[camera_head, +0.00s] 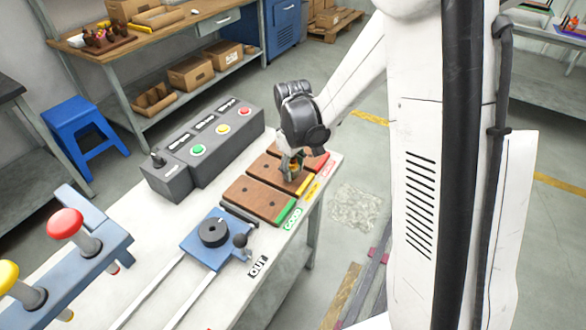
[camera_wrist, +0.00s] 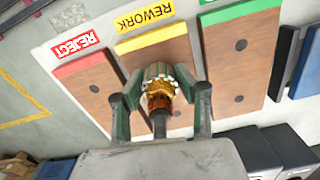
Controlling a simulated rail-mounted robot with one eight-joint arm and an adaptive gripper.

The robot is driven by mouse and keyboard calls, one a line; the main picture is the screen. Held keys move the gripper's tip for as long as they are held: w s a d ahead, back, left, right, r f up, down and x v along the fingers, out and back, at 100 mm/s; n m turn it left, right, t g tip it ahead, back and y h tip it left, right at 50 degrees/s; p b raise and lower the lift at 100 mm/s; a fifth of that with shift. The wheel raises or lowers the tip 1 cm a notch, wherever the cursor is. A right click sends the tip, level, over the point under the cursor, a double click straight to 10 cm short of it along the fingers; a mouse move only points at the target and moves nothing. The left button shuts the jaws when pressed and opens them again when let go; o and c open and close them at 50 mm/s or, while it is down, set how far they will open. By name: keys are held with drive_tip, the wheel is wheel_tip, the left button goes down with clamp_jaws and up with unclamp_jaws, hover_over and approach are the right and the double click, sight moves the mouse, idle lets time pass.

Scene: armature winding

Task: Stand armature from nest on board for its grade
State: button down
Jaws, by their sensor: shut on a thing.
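My gripper (camera_wrist: 161,100) is shut on the armature (camera_wrist: 160,90), which has a copper winding, a pale toothed rim and a dark shaft. In the head view the armature (camera_head: 293,168) hangs under my wrist over the middle board. The yellow-ended REWORK board (camera_wrist: 180,52) lies behind the armature in the wrist view. The red-ended REJECT board (camera_wrist: 92,92) and the green-ended board (camera_wrist: 247,62) lie on either side. The green board (camera_head: 258,198) shows small dark holes. The blue nest (camera_head: 200,247) with a black ring (camera_head: 213,232) appears empty. Whether the shaft touches the board is hidden.
A grey control box (camera_head: 208,145) with green, yellow and red buttons stands behind the boards. Red (camera_head: 66,223) and yellow (camera_head: 8,275) knobs on a blue fixture are at lower left.

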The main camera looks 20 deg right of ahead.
drive_tip(key=c, duration=1.2)
unclamp_jaws()
wheel_tip(320, 180, up, 12)
wheel_tip(320, 180, up, 12)
drive_tip(key=s+f+m+t, duration=0.1)
drive_tip(key=s+m+t, duration=0.1)
drive_tip(key=s, duration=0.5)
drive_tip(key=s+f+m+t, duration=0.1)
drive_tip(key=s+m+t, duration=0.1)
drive_tip(key=s, duration=0.5)
drive_tip(key=s+f+m+t, duration=0.1)
drive_tip(key=s+m+t, duration=0.1)
drive_tip(key=s, duration=0.4)
drive_tip(key=shift+s+f+t, duration=0.3)
drive_tip(key=shift+s+t, duration=0.1)
drive_tip(key=shift+t, duration=0.2)
